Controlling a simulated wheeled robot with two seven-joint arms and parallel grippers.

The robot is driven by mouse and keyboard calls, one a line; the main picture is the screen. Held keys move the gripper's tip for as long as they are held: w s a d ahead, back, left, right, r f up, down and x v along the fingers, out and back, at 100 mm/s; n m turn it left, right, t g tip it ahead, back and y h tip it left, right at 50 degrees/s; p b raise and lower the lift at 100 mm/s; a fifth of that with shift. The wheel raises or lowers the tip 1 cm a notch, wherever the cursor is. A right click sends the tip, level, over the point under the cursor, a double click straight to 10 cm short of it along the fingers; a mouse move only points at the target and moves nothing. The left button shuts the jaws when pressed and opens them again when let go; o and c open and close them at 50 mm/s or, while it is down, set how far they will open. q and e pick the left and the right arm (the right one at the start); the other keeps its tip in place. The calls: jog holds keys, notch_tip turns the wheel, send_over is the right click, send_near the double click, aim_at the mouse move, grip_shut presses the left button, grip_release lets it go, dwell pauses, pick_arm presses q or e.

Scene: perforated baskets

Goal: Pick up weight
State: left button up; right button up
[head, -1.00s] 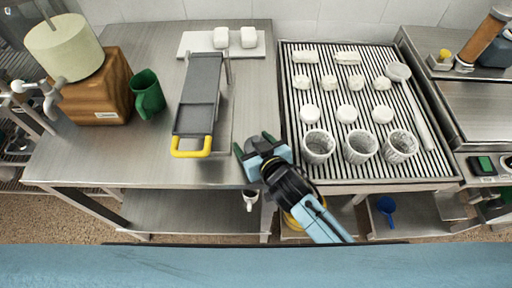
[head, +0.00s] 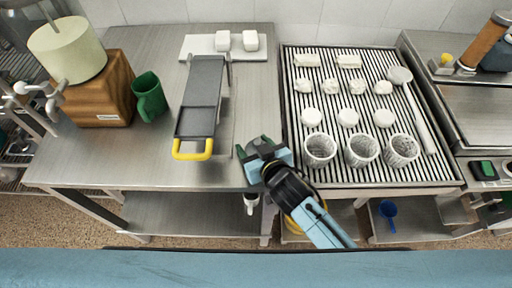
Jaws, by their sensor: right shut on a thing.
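My right gripper (head: 254,147) is at the right edge of the left steel table, its fingers pointing toward the back. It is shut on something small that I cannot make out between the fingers. No thing in view is clearly a weight. White round pieces (head: 347,118) lie in a row on the slatted rack (head: 437,172), to the right of the gripper. My left gripper is not in view.
A grey tray-like tool (head: 203,95) with a yellow handle (head: 192,151) lies left of the gripper. A green jug (head: 149,97) and a wooden block (head: 101,92) stand farther left. A white board (head: 196,46) with two white blocks is at the back. The table's front middle is clear.

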notch_tip(320, 180, up, 10)
jog(key=shift+w+r+p, duration=0.1)
jog(key=shift+r+p, duration=0.05)
jog(key=shift+p, duration=0.9)
jog(key=d+r+m+h+b, duration=0.1)
jog(key=d+r+m+h, duration=0.1)
jog(key=d, duration=0.8)
jog(key=d+r+m+t+h+b, duration=0.1)
jog(key=d+r+m+h, duration=0.2)
jog(key=d, duration=0.8)
jog(key=shift+s+r+t+h+b, duration=0.3)
jog(key=shift+s+r+h+b, duration=0.1)
jog(key=shift+r, duration=0.55)
